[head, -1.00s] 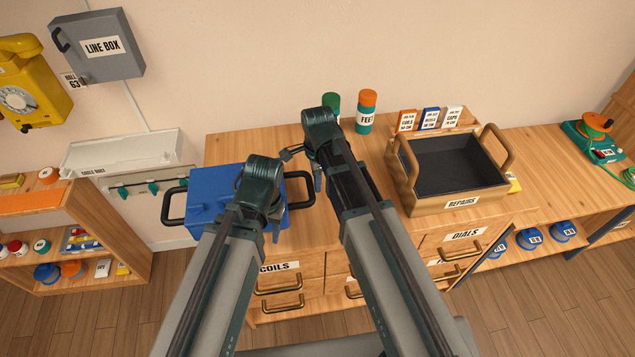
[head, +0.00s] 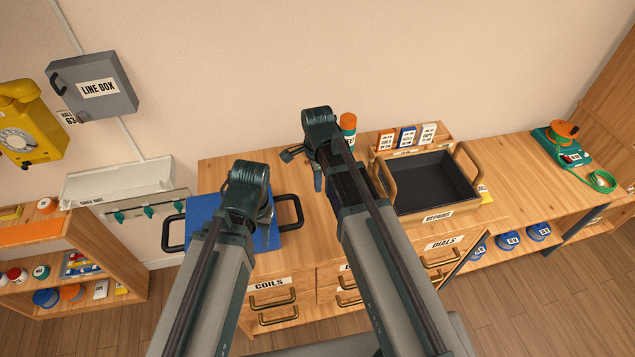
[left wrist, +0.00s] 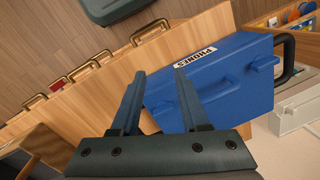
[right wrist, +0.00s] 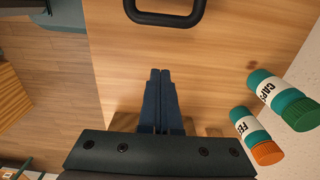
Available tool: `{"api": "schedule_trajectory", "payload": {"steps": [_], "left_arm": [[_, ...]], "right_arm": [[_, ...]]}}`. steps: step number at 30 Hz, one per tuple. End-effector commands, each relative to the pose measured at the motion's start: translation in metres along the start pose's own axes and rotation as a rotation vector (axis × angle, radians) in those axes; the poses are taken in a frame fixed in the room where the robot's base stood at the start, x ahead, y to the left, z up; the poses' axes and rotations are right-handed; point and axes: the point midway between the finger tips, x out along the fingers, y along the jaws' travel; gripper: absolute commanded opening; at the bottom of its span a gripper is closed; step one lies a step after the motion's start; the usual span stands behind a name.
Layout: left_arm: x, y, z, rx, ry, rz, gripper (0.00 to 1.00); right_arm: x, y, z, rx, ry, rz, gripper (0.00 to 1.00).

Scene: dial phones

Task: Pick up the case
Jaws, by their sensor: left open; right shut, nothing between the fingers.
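The case (head: 206,207) is a blue box with a black handle at each side, on the left end of the wooden cabinet top. It shows in the left wrist view (left wrist: 235,90) with a PHONES label. My left gripper (head: 268,236) is over the case's right part. In the left wrist view its fingers (left wrist: 160,75) are open, with the case's edge behind them; contact is unclear. My right gripper (head: 318,180) is shut and empty above the cabinet top, right of the case. The right wrist view shows its closed fingers (right wrist: 160,72) below a black handle (right wrist: 165,15).
The REPAIRS tray (head: 425,213) stands right of my right arm. Two canisters, CAPS (right wrist: 280,98) and FEET (right wrist: 255,135), stand near the wall. A line box (head: 92,85) and yellow phone (head: 30,125) hang at left. Cabinet top between case and tray is mostly bare.

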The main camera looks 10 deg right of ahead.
Motion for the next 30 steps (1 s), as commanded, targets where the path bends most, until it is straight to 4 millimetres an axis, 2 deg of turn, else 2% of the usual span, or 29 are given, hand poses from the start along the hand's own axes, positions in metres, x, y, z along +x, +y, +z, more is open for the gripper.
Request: {"api": "schedule_trajectory", "payload": {"steps": [3, 4, 6, 10, 14, 18, 24, 30], "left_arm": [[-0.005, -0.001, 0.0, 0.0, 0.0, 0.0, 0.45], [-0.005, 0.0, 0.0, 0.0, 0.0, 0.0, 0.49], [-0.004, 0.0, 0.0, 0.0, 0.0, 0.0, 0.49], [-0.004, 0.0, 0.0, 0.0, 0.0, 0.0, 0.49], [-0.004, 0.0, 0.0, 0.0, 0.0, 0.0, 0.49], [-0.004, 0.0, 0.0, 0.0, 0.0, 0.0, 0.49], [-0.004, 0.0, 0.0, 0.0, 0.0, 0.0, 0.49], [-0.004, 0.0, 0.0, 0.0, 0.0, 0.0, 0.49]], "right_arm": [[-0.005, 0.0, 0.0, 0.0, 0.0, 0.0, 0.0], [-0.005, 0.0, 0.0, 0.0, 0.0, 0.0, 0.0], [-0.004, 0.002, 0.001, -0.014, 0.001, 0.0, 0.0], [-0.004, 0.016, 0.01, -0.165, 0.008, 0.006, 0.0], [-0.004, 0.044, 0.026, -0.504, 0.024, 0.019, 0.0], [-0.004, 0.077, 0.043, -0.942, 0.039, 0.044, 0.0], [-0.004, 0.116, 0.059, -1.473, 0.05, 0.085, 0.0], [-0.005, 0.136, 0.066, -1.779, 0.051, 0.113, 0.0]]}}
